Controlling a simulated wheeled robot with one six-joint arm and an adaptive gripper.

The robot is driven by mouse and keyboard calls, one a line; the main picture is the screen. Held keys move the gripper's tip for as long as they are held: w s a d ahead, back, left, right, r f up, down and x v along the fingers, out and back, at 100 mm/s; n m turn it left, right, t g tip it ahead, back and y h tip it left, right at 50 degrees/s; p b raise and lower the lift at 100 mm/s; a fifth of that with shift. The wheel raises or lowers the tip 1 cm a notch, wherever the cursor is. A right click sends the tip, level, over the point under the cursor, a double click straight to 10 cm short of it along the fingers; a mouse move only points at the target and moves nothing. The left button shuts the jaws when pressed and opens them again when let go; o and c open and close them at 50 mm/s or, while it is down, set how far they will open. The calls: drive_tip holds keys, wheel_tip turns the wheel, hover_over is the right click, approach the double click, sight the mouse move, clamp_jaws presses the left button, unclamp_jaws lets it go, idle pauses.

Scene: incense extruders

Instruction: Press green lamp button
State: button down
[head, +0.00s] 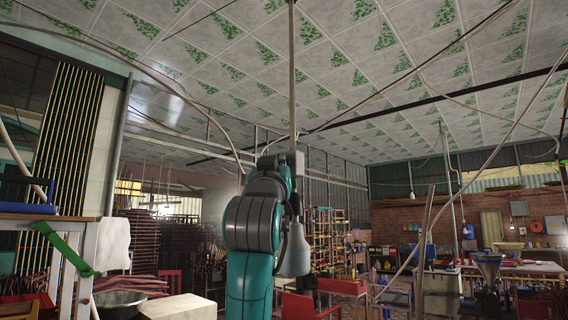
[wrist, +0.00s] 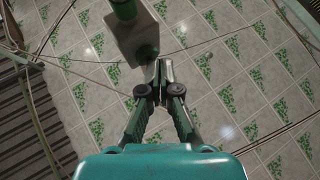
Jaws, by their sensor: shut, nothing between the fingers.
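In the wrist view, a small beige box (wrist: 124,37) hangs near the top, with a dark green square face (wrist: 146,53) on it and a green cylinder (wrist: 124,10) above it in the picture. The green square looks like the lamp button, but the picture is dim. My gripper (wrist: 160,66) is shut and empty. Its tips are just right of the box; I cannot tell whether they touch. In the head view, a hanging lamp (head: 295,254) with a pale cone shade shows beside my arm, under a ceiling pole (head: 292,75). My fingers are hidden there.
Thin cables (head: 205,103) cross below the tiled ceiling (head: 330,65). A table (head: 75,235) with a green clamp-like part (head: 62,248) stands at left. Racks (head: 325,235) and red chairs fill the floor behind.

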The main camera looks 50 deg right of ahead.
drive_tip(key=shift+d, duration=0.25)
drive_tip(key=shift+a, duration=0.45)
idle(0.3)
drive_tip(key=a, duration=0.6)
drive_tip(key=shift+s, duration=0.15)
idle(0.6)
